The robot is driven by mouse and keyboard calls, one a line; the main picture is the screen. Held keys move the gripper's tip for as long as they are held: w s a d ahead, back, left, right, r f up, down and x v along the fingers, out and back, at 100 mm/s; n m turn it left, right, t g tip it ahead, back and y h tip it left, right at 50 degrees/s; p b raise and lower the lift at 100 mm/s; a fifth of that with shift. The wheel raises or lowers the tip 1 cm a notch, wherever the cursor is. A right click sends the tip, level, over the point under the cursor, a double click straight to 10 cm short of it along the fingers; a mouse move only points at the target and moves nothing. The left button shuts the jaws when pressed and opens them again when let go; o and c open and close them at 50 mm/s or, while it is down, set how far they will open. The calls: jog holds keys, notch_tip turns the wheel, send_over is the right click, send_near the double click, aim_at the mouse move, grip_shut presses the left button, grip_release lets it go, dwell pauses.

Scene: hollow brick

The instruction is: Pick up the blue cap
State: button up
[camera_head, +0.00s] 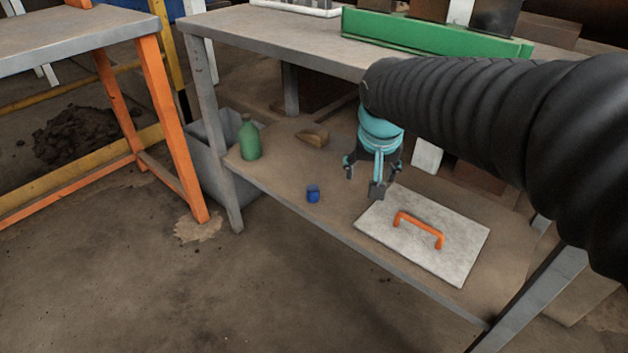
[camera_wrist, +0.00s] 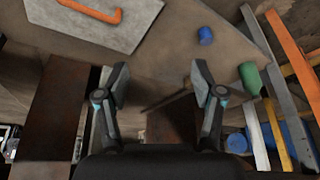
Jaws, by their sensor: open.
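The blue cap (camera_head: 313,193) stands on the lower shelf (camera_head: 290,178) of the grey workbench, near its front edge. It also shows in the wrist view (camera_wrist: 205,35), at the upper right, beyond the fingertips. My gripper (camera_head: 372,180) is open and empty above the lower shelf, to the right of the cap and apart from it. In the wrist view my gripper's two fingers (camera_wrist: 160,84) are spread wide with nothing between them.
A green bottle (camera_head: 249,138) and a brown block (camera_head: 313,136) are on the shelf left of my gripper. A pale slab with an orange handle (camera_head: 420,232) lies on the right. The upper tabletop (camera_head: 290,35) overhangs the shelf. A grey bin (camera_head: 210,160) stands at the left.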

jog(key=b, duration=0.3)
send_near(312, 189)
jog(key=shift+m, duration=0.5)
jog(key=b+x, duration=0.1)
jog(key=x, duration=0.4)
jog(key=shift+w+d, duration=0.15)
jog(key=shift+w, duration=0.05)
jog(key=shift+s+b+x, duration=0.2)
jog(key=shift+b+x, duration=0.4)
jog(key=shift+x, duration=2.35)
jog(key=shift+s, duration=0.1)
jog(key=c, duration=0.9)
